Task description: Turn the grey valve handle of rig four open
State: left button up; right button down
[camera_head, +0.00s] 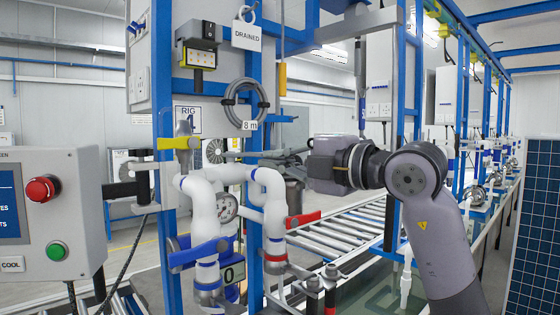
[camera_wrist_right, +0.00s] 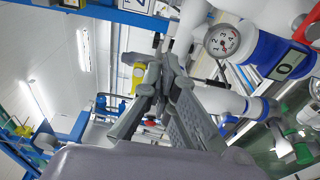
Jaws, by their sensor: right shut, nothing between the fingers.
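My left gripper is not in view.
A gauge (camera_head: 227,207) is below the grey bar. A control box (camera_head: 50,215) stands left, a roller conveyor (camera_head: 335,240) behind. A blue panel (camera_head: 533,230) stands right.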

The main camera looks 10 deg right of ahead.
aim_at(251, 154)
jog(key=w+a+p, duration=0.1)
jog(key=w+p, duration=0.1)
jog(key=w, duration=0.1)
jog(key=w+a+p, duration=0.2)
jog(key=w, duration=0.1)
jog(key=w+a+p, duration=0.1)
jog(key=w+p, duration=0.1)
jog(key=w, duration=0.2)
jog(key=shift+a+r, duration=0.1)
jog(key=shift+a, duration=0.25)
jog(key=shift+w+d, duration=0.3)
jog(key=shift+w, duration=0.05)
jog(key=shift+a, duration=0.1)
